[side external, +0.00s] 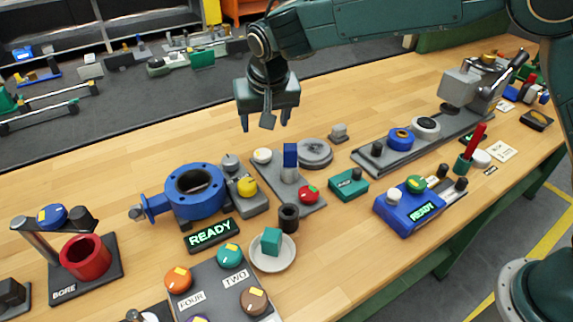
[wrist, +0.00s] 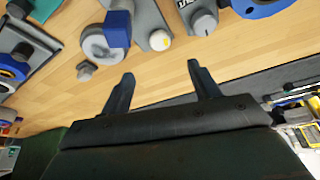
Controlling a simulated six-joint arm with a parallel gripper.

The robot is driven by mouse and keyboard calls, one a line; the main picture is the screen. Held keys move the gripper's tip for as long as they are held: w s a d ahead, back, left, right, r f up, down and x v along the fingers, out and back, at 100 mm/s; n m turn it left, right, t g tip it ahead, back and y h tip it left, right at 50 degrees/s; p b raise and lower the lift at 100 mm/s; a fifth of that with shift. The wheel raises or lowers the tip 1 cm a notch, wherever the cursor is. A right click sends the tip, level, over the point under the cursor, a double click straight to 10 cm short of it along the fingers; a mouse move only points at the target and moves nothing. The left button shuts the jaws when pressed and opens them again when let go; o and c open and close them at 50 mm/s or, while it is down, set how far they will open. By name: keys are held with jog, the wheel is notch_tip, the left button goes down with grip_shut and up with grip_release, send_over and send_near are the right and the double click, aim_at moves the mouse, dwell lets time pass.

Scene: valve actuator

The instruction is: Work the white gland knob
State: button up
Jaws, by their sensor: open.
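A white knob (side external: 262,156) sits at the far end of a grey plate (side external: 288,190), beside a blue block (side external: 290,155) on a grey post and with a red knob (side external: 308,193) at the near end. In the wrist view the white knob (wrist: 160,40) shows a small yellow mark, beyond the fingertips. Another white knob (side external: 393,196) is on a blue box; no label tells which is the gland knob. My gripper (side external: 265,121) points down above the table, behind the plate. Its fingers (wrist: 160,74) are apart with nothing between them.
A blue flanged valve body (side external: 178,207) and a grey block with a yellow knob (side external: 246,187) stand left of the plate. A round grey disc (side external: 315,151) and a small grey knob (side external: 339,131) are to its right. The back of the wooden table is clear.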

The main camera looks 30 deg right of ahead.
aim_at(263, 153)
jog(key=shift+s+r, duration=0.2)
jog(key=shift+r, duration=0.2)
jog(key=shift+d+n+y, duration=0.45)
jog(key=shift+d+n, duration=0.15)
jog(key=shift+n, duration=0.55)
jog(key=shift+d+n+y, duration=0.45)
jog(key=shift+d+n, duration=0.1)
jog(key=shift+n, duration=0.6)
jog(key=shift+f, duration=0.15)
jog(key=x, duration=1.3)
jog(key=shift+w+f, duration=0.2)
jog(key=shift+f, duration=0.05)
